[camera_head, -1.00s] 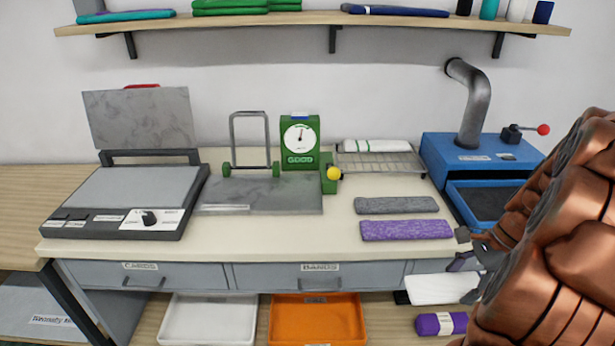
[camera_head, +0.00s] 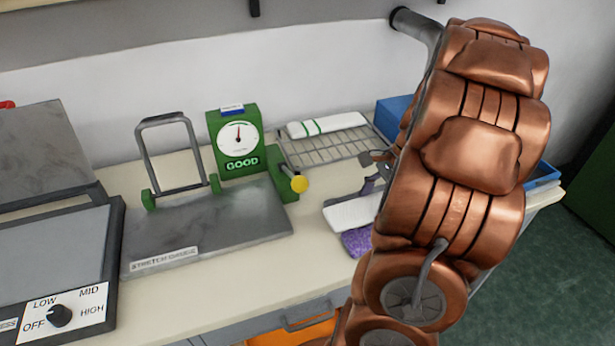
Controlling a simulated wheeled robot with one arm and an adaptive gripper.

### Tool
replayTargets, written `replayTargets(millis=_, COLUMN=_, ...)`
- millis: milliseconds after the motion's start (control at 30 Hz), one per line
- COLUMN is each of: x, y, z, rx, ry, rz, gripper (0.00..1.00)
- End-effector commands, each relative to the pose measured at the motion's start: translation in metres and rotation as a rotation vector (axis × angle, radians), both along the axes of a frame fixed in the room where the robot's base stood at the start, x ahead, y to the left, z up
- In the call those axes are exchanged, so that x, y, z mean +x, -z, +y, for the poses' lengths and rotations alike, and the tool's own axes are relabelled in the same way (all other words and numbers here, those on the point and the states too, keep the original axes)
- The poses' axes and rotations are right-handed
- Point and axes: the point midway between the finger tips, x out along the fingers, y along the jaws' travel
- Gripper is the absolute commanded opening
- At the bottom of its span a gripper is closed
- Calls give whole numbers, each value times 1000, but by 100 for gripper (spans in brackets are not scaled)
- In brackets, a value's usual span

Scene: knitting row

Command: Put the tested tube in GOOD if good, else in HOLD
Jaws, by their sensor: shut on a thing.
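A white knitted tube (camera_head: 352,213) is in my gripper (camera_head: 373,182), held over the right part of the bench above the purple piece. My arm hides its right end and much of the gripper. The green stretch gauge (camera_head: 227,116) stands at the back of the bench, and its panel reads GOOD. The gauge's grey plate (camera_head: 205,228) is bare. An orange tray (camera_head: 292,336) shows partly below the bench front at the bottom edge. No label on it is readable.
A wire rack (camera_head: 330,146) holds a white piece with green stripes (camera_head: 327,125). A purple knitted piece (camera_head: 356,243) lies on the bench. A grey press with a heat knob (camera_head: 60,315) stands at left. A blue box (camera_head: 395,112) is partly behind my arm.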

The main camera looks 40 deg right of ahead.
Motion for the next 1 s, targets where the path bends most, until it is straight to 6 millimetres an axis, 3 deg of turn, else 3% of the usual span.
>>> replayTargets(millis=700, x=112, y=10, z=-33, rx=0, ry=2, rz=1, gripper=46)
replayTargets(millis=1000, x=146, y=14, z=-42, rx=1, ry=1, rz=2, gripper=46)
